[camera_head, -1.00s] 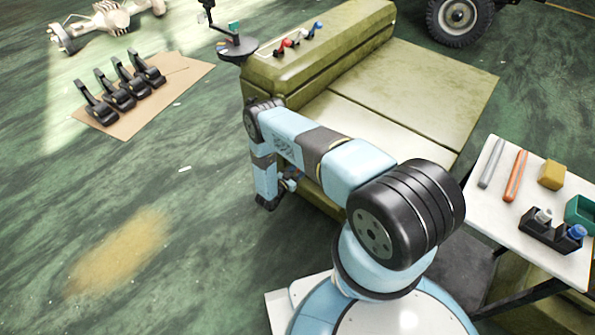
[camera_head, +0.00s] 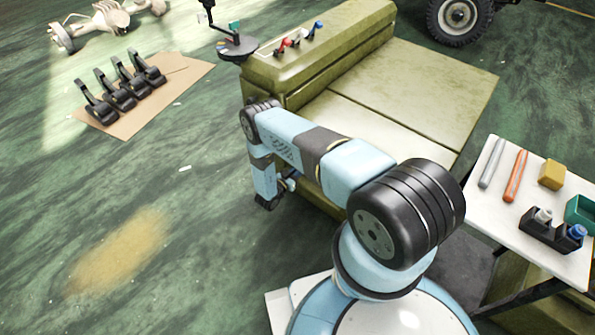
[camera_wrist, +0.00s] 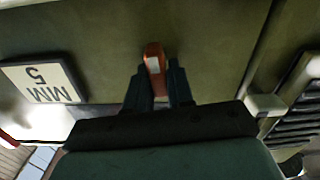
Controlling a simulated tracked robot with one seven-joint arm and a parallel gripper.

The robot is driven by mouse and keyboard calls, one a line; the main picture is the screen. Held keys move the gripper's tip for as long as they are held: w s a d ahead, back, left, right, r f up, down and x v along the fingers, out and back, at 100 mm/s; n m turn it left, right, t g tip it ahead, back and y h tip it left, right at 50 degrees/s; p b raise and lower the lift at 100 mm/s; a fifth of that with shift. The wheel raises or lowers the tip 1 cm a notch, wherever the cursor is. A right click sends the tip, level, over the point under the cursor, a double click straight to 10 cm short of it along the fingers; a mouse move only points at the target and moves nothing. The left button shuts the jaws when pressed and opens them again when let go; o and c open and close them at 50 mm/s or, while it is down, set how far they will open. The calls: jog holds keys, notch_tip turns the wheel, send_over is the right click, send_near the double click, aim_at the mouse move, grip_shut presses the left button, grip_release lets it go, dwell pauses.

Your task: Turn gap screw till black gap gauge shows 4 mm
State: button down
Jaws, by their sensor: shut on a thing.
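In the wrist view, my gripper (camera_wrist: 160,82) has its two dark fingers shut on an orange piece (camera_wrist: 154,52) with a pale patch. It may be the gap screw; its shape is mostly hidden between the fingers. An olive panel (camera_wrist: 205,55) lies behind it. A white plate (camera_wrist: 45,82) reading "5" and "MM" upside down is at the left. In the head view, my gripper (camera_head: 268,203) hangs low beside the near end of the olive body and its fingers are too small to make out.
The olive body (camera_head: 420,95) stands to the right of my arm, with small red and blue levers on top. A white table (camera_head: 480,208) at the right bears tools and boxes. Several black pedals (camera_head: 120,92) lie on a brown sheet at the left. Green floor is open at left.

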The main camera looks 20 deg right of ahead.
jog(key=shift+w+d+n, duration=0.1)
jog(key=shift+w+n, duration=0.1)
jog(key=shift+n, duration=1.9)
jog(key=c, duration=1.1)
grip_release()
jog(key=shift+f, duration=0.1)
jog(key=shift+s+a, duration=0.2)
jog(key=shift+a, duration=0.25)
jog(key=v, duration=1.3)
